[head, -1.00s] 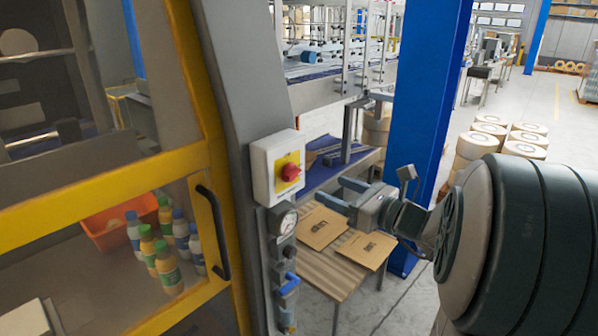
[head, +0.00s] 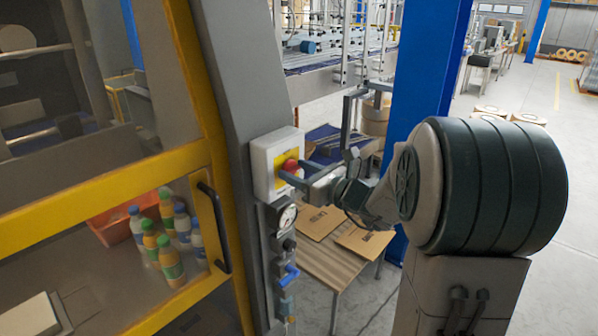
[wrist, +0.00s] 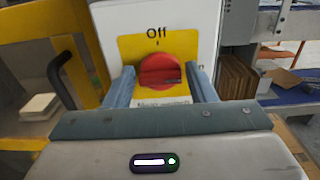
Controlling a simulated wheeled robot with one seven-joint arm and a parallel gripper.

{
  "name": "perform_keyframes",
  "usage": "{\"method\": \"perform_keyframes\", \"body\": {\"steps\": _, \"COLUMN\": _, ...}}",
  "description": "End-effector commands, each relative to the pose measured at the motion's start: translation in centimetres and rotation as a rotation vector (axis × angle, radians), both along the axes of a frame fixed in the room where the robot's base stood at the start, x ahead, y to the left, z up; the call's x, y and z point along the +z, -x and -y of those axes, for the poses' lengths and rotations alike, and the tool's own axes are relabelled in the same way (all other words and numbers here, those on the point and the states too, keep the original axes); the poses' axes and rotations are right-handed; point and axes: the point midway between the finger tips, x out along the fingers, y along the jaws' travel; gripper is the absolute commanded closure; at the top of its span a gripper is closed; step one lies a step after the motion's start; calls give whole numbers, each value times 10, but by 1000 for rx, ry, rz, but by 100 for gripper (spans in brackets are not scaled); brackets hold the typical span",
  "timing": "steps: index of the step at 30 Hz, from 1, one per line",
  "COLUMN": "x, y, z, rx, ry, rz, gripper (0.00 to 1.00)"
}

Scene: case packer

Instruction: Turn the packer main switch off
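The packer main switch is a red rotary knob (wrist: 160,72) on a yellow plate on a white box (head: 262,160). In the wrist view "Off" is printed above the knob. A lower label is mostly hidden. The knob's grip bar looks roughly level, with a dark mark at its right side. My gripper (head: 287,172) is at the front of the switch. In the wrist view its two blue-grey fingers stand open, one left and one right of the knob. A small gap shows on each side, and I cannot tell how deep the fingertips reach.
A gauge (head: 284,217) and a blue valve handle (head: 289,273) sit below the switch on the grey post. The yellow-framed door with a black handle (head: 214,228) is to the left. A table with flat cardboard (head: 318,221) and a blue pillar (head: 428,70) are to the right.

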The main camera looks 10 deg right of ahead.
Motion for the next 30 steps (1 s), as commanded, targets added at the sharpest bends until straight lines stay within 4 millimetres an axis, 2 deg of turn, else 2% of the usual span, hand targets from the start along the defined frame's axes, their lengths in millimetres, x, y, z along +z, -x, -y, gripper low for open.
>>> {"method": "perform_keyframes", "body": {"steps": 1, "x": 0, "y": 0, "z": 0, "rx": 0, "ry": 0, "rz": 0, "gripper": 65}}
{"method": "perform_keyframes", "body": {"steps": 3, "x": 0, "y": 0, "z": 0, "rx": 0, "ry": 0, "rz": 0, "gripper": 80}}
{"method": "perform_keyframes", "body": {"steps": 17, "x": -4, "y": 1, "z": 0, "rx": 0, "ry": 68, "rz": 53, "gripper": 80}}
{"method": "perform_keyframes", "body": {"steps": 30, "x": -9, "y": 2, "z": -2, "rx": 0, "ry": 349, "rz": 260, "gripper": 80}}
